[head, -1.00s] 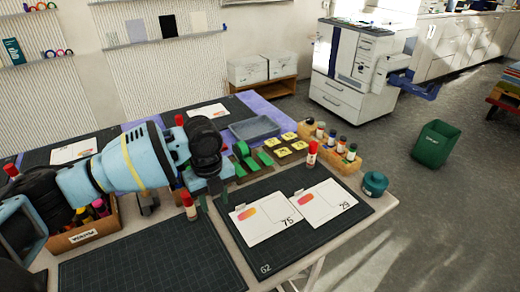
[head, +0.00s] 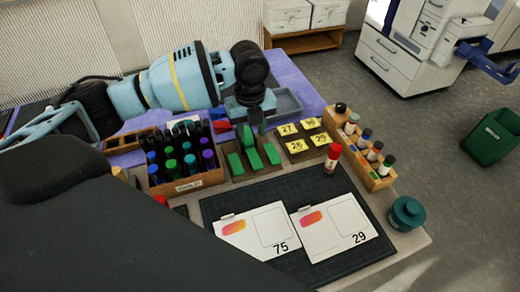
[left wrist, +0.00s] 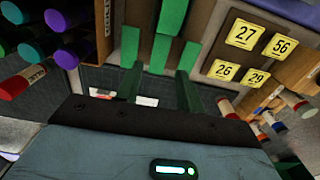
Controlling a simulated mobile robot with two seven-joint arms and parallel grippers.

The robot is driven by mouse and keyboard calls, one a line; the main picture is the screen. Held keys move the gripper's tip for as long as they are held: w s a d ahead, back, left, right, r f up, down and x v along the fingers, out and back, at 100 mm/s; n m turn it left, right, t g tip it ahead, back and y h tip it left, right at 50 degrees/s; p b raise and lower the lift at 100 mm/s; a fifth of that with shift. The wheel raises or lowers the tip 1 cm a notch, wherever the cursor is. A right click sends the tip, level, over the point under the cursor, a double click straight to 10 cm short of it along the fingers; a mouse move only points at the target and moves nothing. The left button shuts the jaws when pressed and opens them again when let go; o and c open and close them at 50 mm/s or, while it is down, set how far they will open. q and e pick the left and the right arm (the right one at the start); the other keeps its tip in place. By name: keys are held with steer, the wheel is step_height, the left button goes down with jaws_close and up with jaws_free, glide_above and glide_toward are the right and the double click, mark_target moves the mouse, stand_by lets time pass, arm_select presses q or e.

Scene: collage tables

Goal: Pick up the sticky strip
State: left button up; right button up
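I cannot tell for sure which piece is the sticky strip. My right gripper is not in view.
A wooden bottle rack (head: 366,165) and teal jar (head: 407,213) are at right.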

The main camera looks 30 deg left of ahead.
mark_target(253, 155)
arm_select(q)
steer(key=shift+s+f, duration=0.25)
steer(key=shift+f, duration=0.05)
steer(key=shift+w+f, duration=0.2)
steer(key=shift+f, duration=1.6)
steer(key=shift+w+f, duration=0.15)
steer(key=shift+f, duration=1.6)
steer(key=shift+f, duration=0.25)
steer(key=c, duration=0.4)
steer(key=shift+c, duration=0.2)
